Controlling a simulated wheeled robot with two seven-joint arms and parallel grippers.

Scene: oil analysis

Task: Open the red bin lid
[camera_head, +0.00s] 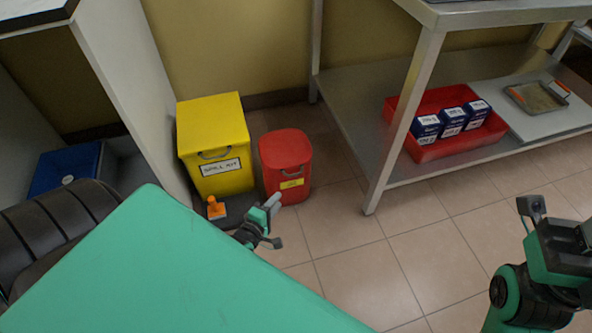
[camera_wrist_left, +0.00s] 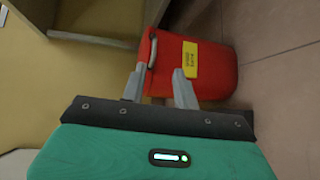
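The red bin (camera_head: 285,165) stands on the floor beside a yellow bin, its red lid shut. A grey handle (camera_head: 292,172) and a yellow label are on its front. My left gripper (camera_head: 274,222) is in front of the bin, low down and empty. In the left wrist view its two fingers (camera_wrist_left: 158,82) are apart and point at the bin (camera_wrist_left: 205,70). The handle (camera_wrist_left: 152,50) shows just beyond the left-hand finger; whether they touch is unclear. My right gripper (camera_head: 558,222) is at the right edge, far from the bin and partly cut off.
The yellow spill kit bin (camera_head: 213,140) stands close on the left, with an orange object (camera_head: 215,208) before it. A metal table's leg (camera_head: 404,115) is to the right; its lower shelf holds a red tray (camera_head: 440,148) with blue boxes. Tiled floor in front is clear.

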